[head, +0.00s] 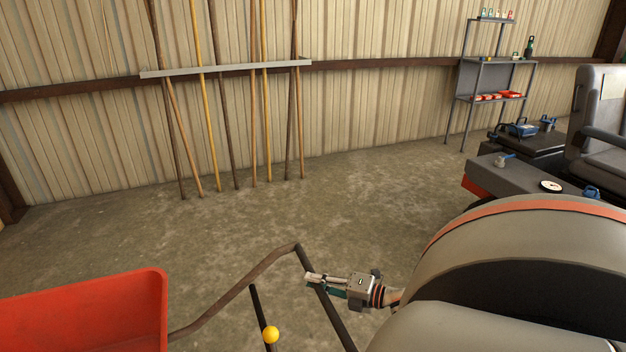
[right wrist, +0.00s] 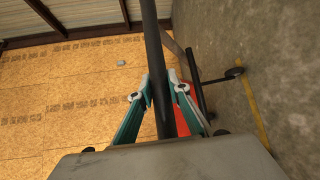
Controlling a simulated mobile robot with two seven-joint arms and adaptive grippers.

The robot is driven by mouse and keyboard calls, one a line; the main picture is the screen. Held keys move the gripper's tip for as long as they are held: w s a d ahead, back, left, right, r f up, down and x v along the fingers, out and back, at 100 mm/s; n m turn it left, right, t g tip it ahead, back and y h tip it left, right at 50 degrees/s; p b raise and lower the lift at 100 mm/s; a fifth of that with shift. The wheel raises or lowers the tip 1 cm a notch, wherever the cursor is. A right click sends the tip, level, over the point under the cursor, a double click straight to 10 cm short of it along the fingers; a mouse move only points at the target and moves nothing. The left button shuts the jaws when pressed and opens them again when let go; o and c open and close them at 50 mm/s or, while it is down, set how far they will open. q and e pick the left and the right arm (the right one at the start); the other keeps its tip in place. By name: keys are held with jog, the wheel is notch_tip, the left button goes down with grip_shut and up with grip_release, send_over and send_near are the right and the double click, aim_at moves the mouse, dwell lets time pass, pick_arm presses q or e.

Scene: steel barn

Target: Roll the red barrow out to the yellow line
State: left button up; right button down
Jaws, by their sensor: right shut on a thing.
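The red barrow's tray (head: 85,315) is at the lower left of the head view, cut off by the frame. A bent handle (head: 235,288) runs from it to the right and turns down towards me. My right gripper (head: 313,279) is shut on the handle's crossbar. In the right wrist view the dark bar (right wrist: 156,50) passes between the fingers (right wrist: 161,88), with a bit of red behind them. The yellow line (right wrist: 256,122) shows on the concrete floor at the right of that view. My left gripper is not in view.
Poles lean in a wall rack (head: 225,69). A shelf (head: 490,98) stands back right. Mid-floor is clear.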

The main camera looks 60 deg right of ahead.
jog(key=c, duration=1.9)
grip_release()
jog(key=v, duration=1.2)
jog(key=shift+d, duration=0.1)
